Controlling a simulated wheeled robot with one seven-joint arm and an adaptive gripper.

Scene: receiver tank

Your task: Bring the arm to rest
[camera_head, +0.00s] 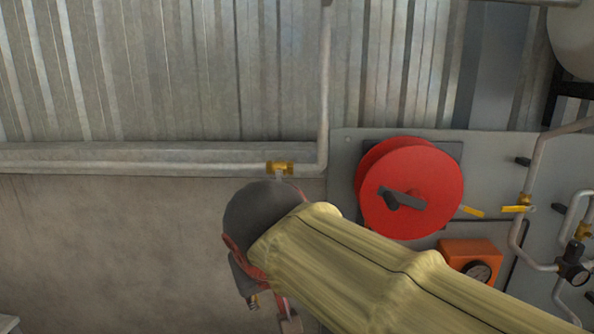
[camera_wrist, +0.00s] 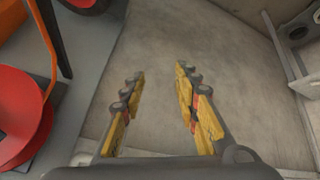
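My gripper (camera_wrist: 160,78) shows in the wrist view with its two yellow-and-grey fingers spread apart. Nothing is between them, and bare concrete-like surface lies behind the gap. In the head view my arm, in a pale yellow cover, reaches in from the lower right to a dark rounded joint near the middle. The gripper is mostly hidden there below and behind the arm.
A red reel (camera_head: 428,190) with a dark crank is mounted on a grey panel (camera_head: 345,150), right of my arm. An orange box with a gauge (camera_head: 470,257), pipes and a yellow-handled valve (camera_head: 517,209) are further right. A brass valve (camera_head: 280,168) sits above my wrist. The wall at left is clear.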

